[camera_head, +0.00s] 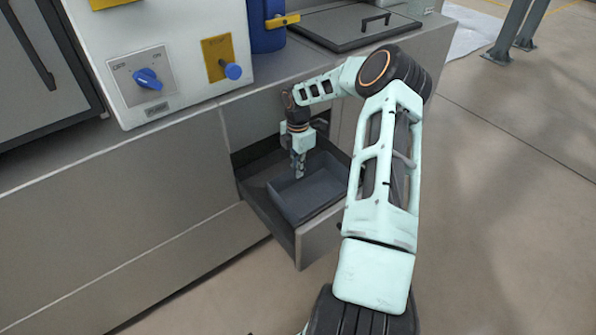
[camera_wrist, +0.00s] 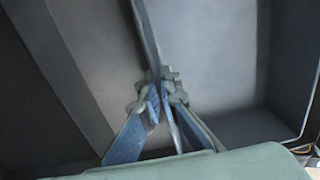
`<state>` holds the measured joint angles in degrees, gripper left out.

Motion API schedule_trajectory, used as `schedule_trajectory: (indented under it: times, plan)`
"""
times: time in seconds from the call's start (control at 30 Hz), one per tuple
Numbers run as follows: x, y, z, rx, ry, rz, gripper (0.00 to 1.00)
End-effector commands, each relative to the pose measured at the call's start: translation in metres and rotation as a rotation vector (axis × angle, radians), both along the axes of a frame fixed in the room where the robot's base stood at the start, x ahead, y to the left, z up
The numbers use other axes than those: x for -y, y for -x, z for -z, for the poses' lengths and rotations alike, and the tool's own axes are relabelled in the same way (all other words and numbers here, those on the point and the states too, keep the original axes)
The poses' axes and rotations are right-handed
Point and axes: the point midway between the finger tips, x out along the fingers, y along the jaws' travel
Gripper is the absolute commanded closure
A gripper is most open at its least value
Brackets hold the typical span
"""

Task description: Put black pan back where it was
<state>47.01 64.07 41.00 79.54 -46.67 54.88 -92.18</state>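The black pan (camera_head: 318,188) is a dark, rectangular, open tray that looks empty. It sits inside the pulled-out drawer (camera_head: 318,238), with its base in or very near the drawer. My gripper (camera_head: 298,172) points down at the pan's left wall. In the wrist view, my gripper (camera_wrist: 160,92) has its two blue-padded fingers on either side of that thin wall, pinching it close to the tips. The pan's inside (camera_wrist: 225,50) lies to the right of the wall, and the dark drawer space (camera_wrist: 85,60) to the left.
A white control box (camera_head: 155,60) with a blue knob and a yellow switch plate stands on the grey counter above. A blue container (camera_head: 267,25) and a dark lid with a handle (camera_head: 352,25) are behind. The floor at right is clear up to grey legs.

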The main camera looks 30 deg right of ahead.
Motion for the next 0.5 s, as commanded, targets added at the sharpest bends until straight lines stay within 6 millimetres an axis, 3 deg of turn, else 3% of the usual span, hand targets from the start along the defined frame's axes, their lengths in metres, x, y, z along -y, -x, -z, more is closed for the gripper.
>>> schedule_trajectory:
  times: [0.27,0.43,0.5]
  plan:
    - [0.0000,-0.0002,0.0024,0.000,0.000,0.000,1.00]
    - [-0.0002,0.0001,0.0023,0.000,0.000,0.000,0.79]
    - [-0.0002,0.0001,0.0022,0.000,0.000,0.000,0.78]
